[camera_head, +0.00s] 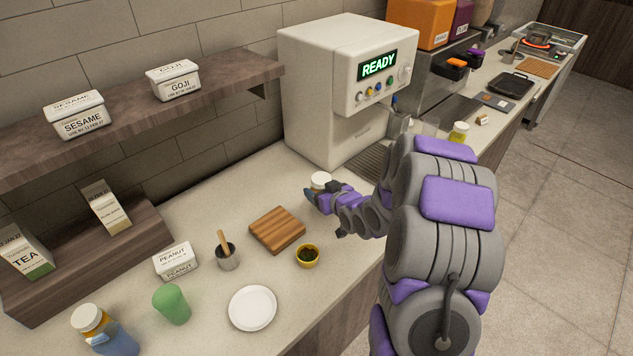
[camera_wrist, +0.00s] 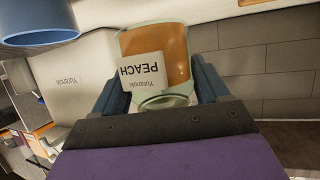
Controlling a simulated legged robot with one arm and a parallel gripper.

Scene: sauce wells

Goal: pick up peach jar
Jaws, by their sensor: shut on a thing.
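The peach jar (camera_wrist: 176,52) is a clear jar with orange contents and a white label reading PEACH. In the wrist view it sits between the two blue fingers of my gripper (camera_wrist: 162,90), which is shut on it. In the head view the jar's pale lid (camera_head: 320,180) shows at the tip of my gripper (camera_head: 322,197), above the counter in front of the white machine. Most of the jar is hidden by the gripper there. I cannot tell how far it is above the counter.
The white machine (camera_head: 335,85) with a READY display stands close behind my gripper.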

